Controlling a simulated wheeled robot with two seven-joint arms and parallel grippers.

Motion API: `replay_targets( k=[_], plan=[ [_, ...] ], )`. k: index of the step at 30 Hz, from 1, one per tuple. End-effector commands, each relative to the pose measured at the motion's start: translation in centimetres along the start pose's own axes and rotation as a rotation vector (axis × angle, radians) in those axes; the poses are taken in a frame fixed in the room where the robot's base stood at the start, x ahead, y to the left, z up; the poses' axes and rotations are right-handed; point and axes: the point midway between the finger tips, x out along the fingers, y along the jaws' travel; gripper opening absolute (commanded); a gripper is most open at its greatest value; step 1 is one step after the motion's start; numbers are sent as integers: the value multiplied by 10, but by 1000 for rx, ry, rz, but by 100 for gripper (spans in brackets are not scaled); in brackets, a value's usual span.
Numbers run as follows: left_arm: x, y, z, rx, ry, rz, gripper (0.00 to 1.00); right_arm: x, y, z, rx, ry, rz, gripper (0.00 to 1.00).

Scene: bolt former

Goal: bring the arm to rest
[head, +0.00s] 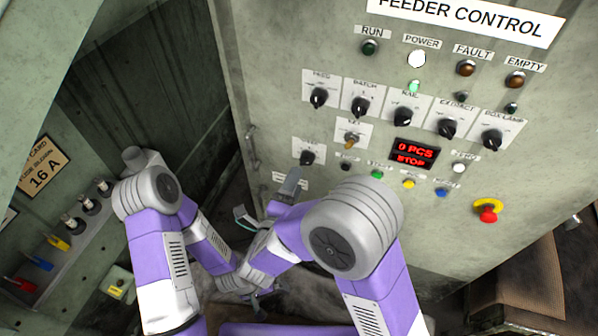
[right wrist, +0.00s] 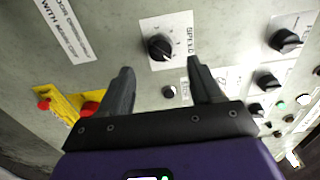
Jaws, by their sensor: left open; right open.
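My right gripper (head: 268,202) is open and empty in front of the lower left part of the feeder control panel (head: 540,150) in the head view. Its two dark fingers show in the right wrist view (right wrist: 160,70), apart, with a black speed knob (right wrist: 160,47) seen beyond the gap. I cannot tell whether a finger touches the panel. My left gripper (head: 264,298) is lower in the head view, partly hidden by my arms. It is open, and I see nothing held in it.
The panel carries several black knobs, a key switch (head: 348,138), a red display (head: 414,152) reading "0 PCS STOP" and a red emergency button (head: 488,211). A side cabinet with fuses (head: 88,204) stands at the left. A brown box (head: 522,282) is at the lower right.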

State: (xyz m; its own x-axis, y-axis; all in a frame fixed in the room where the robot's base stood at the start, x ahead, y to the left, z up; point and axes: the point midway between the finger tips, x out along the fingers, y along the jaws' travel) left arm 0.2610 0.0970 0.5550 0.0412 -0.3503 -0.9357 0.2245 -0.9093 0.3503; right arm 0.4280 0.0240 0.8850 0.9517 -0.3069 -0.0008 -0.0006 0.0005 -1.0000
Motion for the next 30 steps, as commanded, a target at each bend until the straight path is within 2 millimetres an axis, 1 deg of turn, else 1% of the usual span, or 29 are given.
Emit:
replay_targets(
  k=[1, 5, 17, 20, 23, 25, 26, 27, 29, 30],
  plan=[
    [-1, 0, 0, 0, 0, 0, 100, -4, 0, 0, 0, -2, 0, 65],
    [-1, 0, 0, 0, 0, 0, 100, -7, 0, 0, 0, 1, -1, 65],
    [-1, 0, 0, 0, 0, 0, 100, -7, 0, 0, 0, 0, -1, 65],
    [-2, 1, 0, 0, 0, 0, 100, -4, 3, -1, -12, -4, 10, 65],
    [-7, 3, 0, 0, 0, 0, 100, 9, 17, -5, -84, -30, 70, 65],
    [-13, 5, 1, 0, 0, 0, 100, 24, 38, -11, -177, -73, 151, 65],
    [-17, 6, 1, 0, 0, 0, 100, 30, 50, -15, -226, -99, 196, 65],
    [-21, 8, 1, 0, 0, 0, 100, 37, 68, -21, -298, -143, 261, 65],
    [-29, 11, 1, 0, 0, 0, 100, 44, 97, -33, -414, -224, 367, 65],
    [-34, 12, 1, 0, 0, 0, 100, 45, 116, -42, -489, -289, 439, 65]
  ],
)
